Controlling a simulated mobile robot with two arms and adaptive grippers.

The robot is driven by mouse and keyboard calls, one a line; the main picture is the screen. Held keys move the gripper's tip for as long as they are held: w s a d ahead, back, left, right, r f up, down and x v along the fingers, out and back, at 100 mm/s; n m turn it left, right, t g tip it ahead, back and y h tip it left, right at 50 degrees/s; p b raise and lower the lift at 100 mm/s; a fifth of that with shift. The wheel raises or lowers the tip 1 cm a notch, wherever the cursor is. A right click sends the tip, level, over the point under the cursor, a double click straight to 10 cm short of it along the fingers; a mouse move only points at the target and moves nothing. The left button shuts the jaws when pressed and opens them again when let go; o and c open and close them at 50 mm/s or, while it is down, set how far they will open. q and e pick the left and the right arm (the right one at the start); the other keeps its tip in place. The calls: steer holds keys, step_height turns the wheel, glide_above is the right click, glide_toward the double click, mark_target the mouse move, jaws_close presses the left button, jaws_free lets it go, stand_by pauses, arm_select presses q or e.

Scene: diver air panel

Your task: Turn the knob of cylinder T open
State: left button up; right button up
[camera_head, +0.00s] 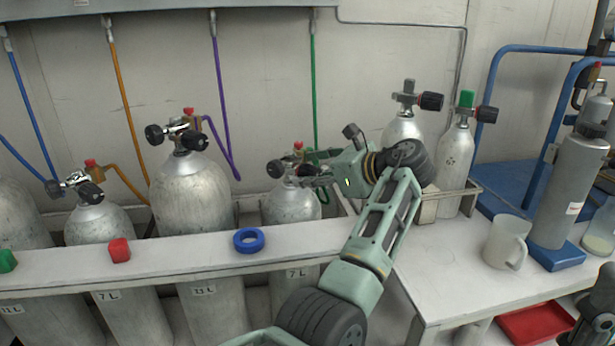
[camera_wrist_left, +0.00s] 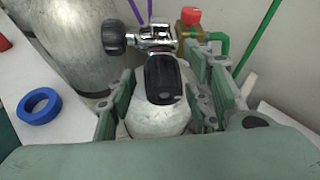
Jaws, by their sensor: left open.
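A grey cylinder (camera_head: 288,205) with a green hose stands in the row behind the white rail; no letter T is readable on it. Its valve has a red cap (camera_wrist_left: 190,16), a black knob (camera_wrist_left: 114,38) on the left and a black knob (camera_wrist_left: 163,78) facing the wrist camera. My left gripper (camera_head: 310,176) is at this valve. In the left wrist view its open fingers (camera_wrist_left: 163,100) stand on either side of the facing knob, with visible gaps. In the head view the gripper partly hides the valve. I cannot identify my right gripper.
Other cylinders (camera_head: 190,195) stand left, with orange, purple and blue hoses. A blue ring (camera_head: 249,240) and a red block (camera_head: 119,250) lie on the rail (camera_head: 190,258). Two smaller cylinders (camera_head: 455,165) stand right, behind a mug (camera_head: 505,243). A dark object (camera_head: 597,310) is cut off lower right.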

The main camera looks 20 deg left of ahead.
arm_select(q)
steer(key=c, duration=1.1)
